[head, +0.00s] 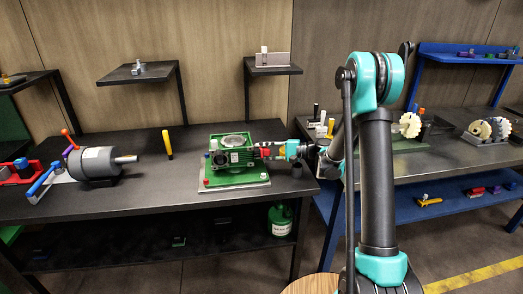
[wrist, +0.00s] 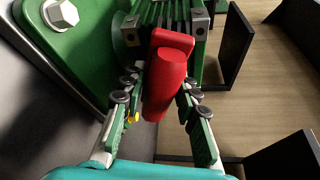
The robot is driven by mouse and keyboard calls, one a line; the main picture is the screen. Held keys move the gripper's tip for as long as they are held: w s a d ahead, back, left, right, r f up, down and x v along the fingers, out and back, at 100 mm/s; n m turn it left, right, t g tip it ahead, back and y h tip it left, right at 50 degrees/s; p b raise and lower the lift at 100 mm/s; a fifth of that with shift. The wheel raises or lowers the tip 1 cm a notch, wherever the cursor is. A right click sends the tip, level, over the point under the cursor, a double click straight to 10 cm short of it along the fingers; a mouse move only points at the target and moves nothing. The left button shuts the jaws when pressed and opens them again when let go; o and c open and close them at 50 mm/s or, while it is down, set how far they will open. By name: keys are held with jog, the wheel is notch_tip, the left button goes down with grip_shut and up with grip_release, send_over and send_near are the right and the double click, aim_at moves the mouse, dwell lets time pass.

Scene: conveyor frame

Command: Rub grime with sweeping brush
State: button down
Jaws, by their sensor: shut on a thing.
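My gripper (head: 272,151) is at the right side of a green finned machine (head: 229,158) on the dark bench. In the wrist view my gripper (wrist: 156,98) is shut on a red rounded handle with a blockish far end, apparently the sweeping brush (wrist: 166,83). The red brush (head: 264,152) shows small in the head view, between my fingers and the machine. Its far end is close in front of the machine's fins (wrist: 168,14); I cannot tell whether it touches. Bristles are hidden. I cannot make out any grime.
A grey cylindrical unit (head: 95,164) and a yellow upright handle (head: 167,144) stand to the left. Small shelves (head: 137,73) hang behind. The bench front (head: 130,196) is mostly clear.

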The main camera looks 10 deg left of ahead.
aim_at(264, 153)
jog(key=shift+s+d, duration=0.2)
jog(key=shift+s, duration=0.7)
jog(key=shift+s+d, duration=0.2)
jog(key=shift+s, duration=0.7)
jog(key=shift+d+r, duration=0.1)
jog(key=shift+r, duration=0.55)
jog(key=shift+w+a, duration=0.25)
jog(key=shift+w, duration=0.45)
jog(key=shift+w+a, duration=0.25)
jog(key=shift+w, duration=0.45)
jog(key=shift+w+a, duration=0.25)
jog(key=shift+w, duration=0.45)
jog(key=shift+w+a, duration=0.25)
jog(key=shift+w, duration=0.85)
jog(key=shift+w+a, duration=0.3)
jog(key=shift+w, duration=0.75)
jog(key=shift+w+a, duration=0.25)
jog(key=shift+w, duration=0.85)
jog(key=shift+a, duration=0.1)
jog(key=shift+s, duration=0.2)
